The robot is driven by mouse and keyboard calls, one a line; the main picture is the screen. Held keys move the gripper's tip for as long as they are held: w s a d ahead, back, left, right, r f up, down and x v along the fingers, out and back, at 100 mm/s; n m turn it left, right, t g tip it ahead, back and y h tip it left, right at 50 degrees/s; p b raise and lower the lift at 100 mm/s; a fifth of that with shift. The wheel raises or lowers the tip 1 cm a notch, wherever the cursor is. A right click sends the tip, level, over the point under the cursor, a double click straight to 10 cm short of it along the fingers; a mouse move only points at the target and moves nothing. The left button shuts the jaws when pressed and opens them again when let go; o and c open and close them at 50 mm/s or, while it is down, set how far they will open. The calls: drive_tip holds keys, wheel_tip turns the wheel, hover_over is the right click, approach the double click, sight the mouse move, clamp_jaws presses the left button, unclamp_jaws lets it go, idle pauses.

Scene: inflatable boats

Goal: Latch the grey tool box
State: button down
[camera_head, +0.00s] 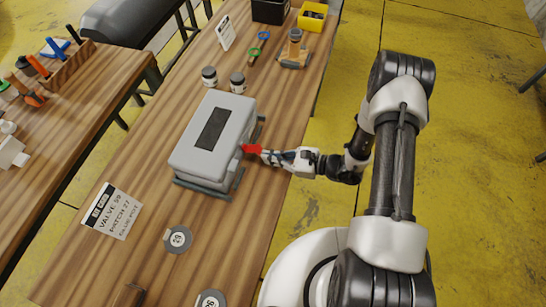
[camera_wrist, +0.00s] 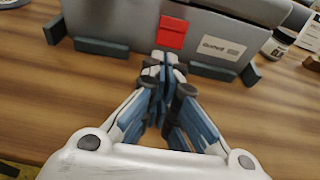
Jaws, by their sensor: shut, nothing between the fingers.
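The grey tool box (camera_head: 214,140) stands on the wooden workbench with its lid down and a dark panel on top. In the wrist view the box's front wall (camera_wrist: 205,52) fills the top. A red latch (camera_wrist: 172,33) sits on that front, near the lid's edge; in the head view the red latch (camera_head: 251,149) shows at the box's right side. My gripper (camera_wrist: 163,62) is shut and empty, its fingertips just below the latch in the wrist view. In the head view my gripper (camera_head: 268,154) is right at the latch. I cannot tell whether they touch.
Dark blocks (camera_wrist: 104,48) edge the box's base. Two small jars (camera_head: 237,82) stand behind it. A printed card (camera_head: 113,211) and round discs (camera_head: 178,239) lie in front. A yellow bin (camera_head: 312,17) is at the bench's far end. Bare wood lies around my gripper.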

drive_tip(key=shift+r, duration=0.1)
drive_tip(key=shift+r+h+p, duration=0.2)
drive_tip(key=shift+h+p, duration=0.1)
drive_tip(key=shift+p, duration=0.25)
